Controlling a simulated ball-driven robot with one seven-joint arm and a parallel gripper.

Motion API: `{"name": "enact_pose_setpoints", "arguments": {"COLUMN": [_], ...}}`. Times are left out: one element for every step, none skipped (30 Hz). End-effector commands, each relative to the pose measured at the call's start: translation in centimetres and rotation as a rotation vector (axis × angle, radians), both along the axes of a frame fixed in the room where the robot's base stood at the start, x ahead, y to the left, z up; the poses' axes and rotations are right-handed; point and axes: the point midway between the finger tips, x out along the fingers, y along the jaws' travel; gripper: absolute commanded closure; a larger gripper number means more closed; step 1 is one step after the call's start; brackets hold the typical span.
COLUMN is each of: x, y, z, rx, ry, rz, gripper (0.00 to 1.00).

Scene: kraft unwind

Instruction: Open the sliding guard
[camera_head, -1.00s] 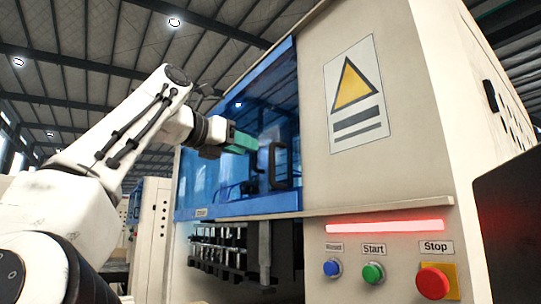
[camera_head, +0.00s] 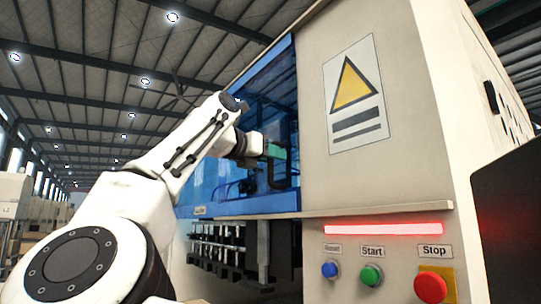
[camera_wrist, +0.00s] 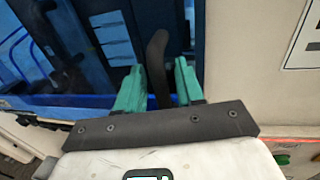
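The sliding guard (camera_head: 224,182) is a blue see-through panel in a blue frame on the machine front. Its right edge meets the beige panel. It also fills the upper left of the wrist view (camera_wrist: 75,100). Its black upright handle (camera_wrist: 158,45) is near its right edge. My gripper (camera_wrist: 160,68) has two green fingers, apart, one on each side of the handle. A small gap shows between the handle and the right finger. In the head view my gripper (camera_head: 275,151) is at the handle and partly hides it.
The beige panel (camera_head: 400,160) to the right carries a warning sign (camera_head: 355,95). Below it are a lit red bar (camera_head: 385,229) and blue, green and red buttons (camera_head: 432,286). A ledge (camera_head: 380,209) juts out under the guard. Dark tooling (camera_head: 225,245) shows beneath.

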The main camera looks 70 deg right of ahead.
Motion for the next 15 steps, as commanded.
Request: {"name": "enact_pose_setpoints", "arguments": {"x": [0.0, 0.0, 0.0, 0.0, 0.0, 0.0, 0.0, 0.01, 0.01, 0.01, 0.01, 0.02, 0.02, 0.02, 0.02], "y": [0.01, 0.02, 0.02, 0.02, 0.03, 0.03, 0.03, 0.04, 0.04, 0.04, 0.04, 0.05, 0.05, 0.05, 0.05], "z": [0.01, 0.01, 0.01, 0.01, 0.01, 0.01, 0.01, 0.01, 0.01, 0.02, 0.02, 0.02, 0.02, 0.02, 0.02], "rx": [0.0, 0.0, 0.0, 0.0, 0.0, 0.0, 0.0, 0.0, 0.0, 0.0, 0.0, 0.0, 0.0, 0.0, 0.0], "ry": [0.0, 0.0, 0.0, 0.0, 0.0, 0.0, 0.0, 0.0, 0.0, 0.0, 0.0, 0.0, 0.0, 0.0, 0.0], "rz": [0.0, 0.0, 0.0, 0.0, 0.0, 0.0, 0.0, 0.0, 0.0, 0.0, 0.0, 0.0, 0.0, 0.0, 0.0], "gripper": [0.63, 0.66, 0.7, 0.72, 0.75, 0.79, 0.82, 0.85, 0.89, 0.92, 0.94, 0.98, 1.0, 1.0, 1.0]}}
